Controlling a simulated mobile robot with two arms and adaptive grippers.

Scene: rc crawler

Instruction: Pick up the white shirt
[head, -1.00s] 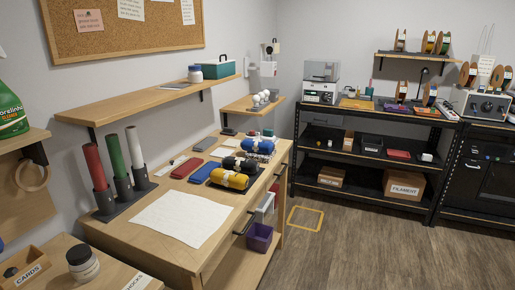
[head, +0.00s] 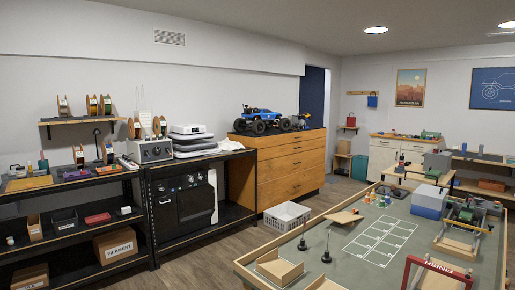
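A small crumpled white cloth (head: 231,145) lies at the right end of the black bench top, beside a stack of pale flat devices (head: 192,140). It may be the white shirt, but it is too small to tell. Neither of my grippers is in view.
A black metal shelf unit (head: 66,192) stands at left. A wooden drawer cabinet (head: 290,166) bears a blue toy truck (head: 259,118). A white crate (head: 287,217) sits on the floor before it. A large green-topped table (head: 345,262) fills the right foreground; wooden floor (head: 215,258) lies between.

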